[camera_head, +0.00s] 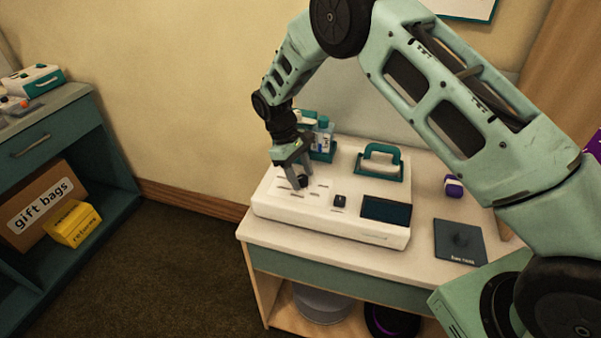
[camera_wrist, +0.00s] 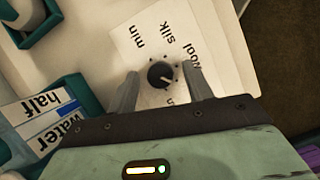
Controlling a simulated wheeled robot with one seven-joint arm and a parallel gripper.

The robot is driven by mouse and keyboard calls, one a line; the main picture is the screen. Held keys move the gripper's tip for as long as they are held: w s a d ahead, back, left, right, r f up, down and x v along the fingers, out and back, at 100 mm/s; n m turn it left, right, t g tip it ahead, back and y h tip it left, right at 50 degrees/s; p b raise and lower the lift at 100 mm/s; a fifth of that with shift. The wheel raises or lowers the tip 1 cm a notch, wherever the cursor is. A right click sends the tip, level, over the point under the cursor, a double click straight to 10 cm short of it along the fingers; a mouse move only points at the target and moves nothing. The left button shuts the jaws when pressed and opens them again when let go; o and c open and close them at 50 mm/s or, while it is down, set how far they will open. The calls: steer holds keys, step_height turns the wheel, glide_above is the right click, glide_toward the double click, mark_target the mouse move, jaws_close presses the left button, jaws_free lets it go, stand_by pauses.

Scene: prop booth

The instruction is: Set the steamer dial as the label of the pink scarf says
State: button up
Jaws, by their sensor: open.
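The white steamer unit (camera_head: 330,215) sits on the small table, with a dark panel at its right front. Its black dial (camera_wrist: 161,74) shows in the wrist view, on a pale plate printed "min", "silk" and "wool"; a further word is mostly hidden by my gripper. A faint pale mark on the knob seems to point towards the lower right, near "wool", but it is too small to be sure. My gripper (camera_wrist: 160,72) is open, pointing down with one finger on each side of the dial; contact cannot be told. It also shows in the head view (camera_head: 293,168). No pink scarf or scarf label is in view.
A purple item (camera_head: 453,186) and a dark pad (camera_head: 460,243) lie at the right. A cabinet with a "gift bags" box (camera_head: 42,205) stands left, across open floor.

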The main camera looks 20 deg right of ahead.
steer(key=b+v, duration=0.3)
steer(key=v, duration=1.4)
steer(key=shift+r, duration=0.15)
steer(key=shift+s+a, duration=0.1)
steer(key=shift+a, duration=0.05)
steer(key=s+a+r+t+y, duration=0.1)
steer(key=s+a+r, duration=0.15)
steer(key=s, duration=0.75)
steer(key=s+a+r+t+y, duration=0.15)
steer(key=s+a, duration=0.25)
steer(key=s, duration=0.6)
steer(key=s+d+f, duration=0.1)
steer(key=s+d, duration=0.1)
steer(key=s, duration=0.7)
steer(key=s+d+f+t, duration=0.1)
steer(key=s+d+f, duration=0.1)
steer(key=s, duration=0.8)
steer(key=shift+s+d+y, duration=0.2)
steer(key=shift+d+y, duration=0.1)
steer(key=shift+y, duration=0.15)
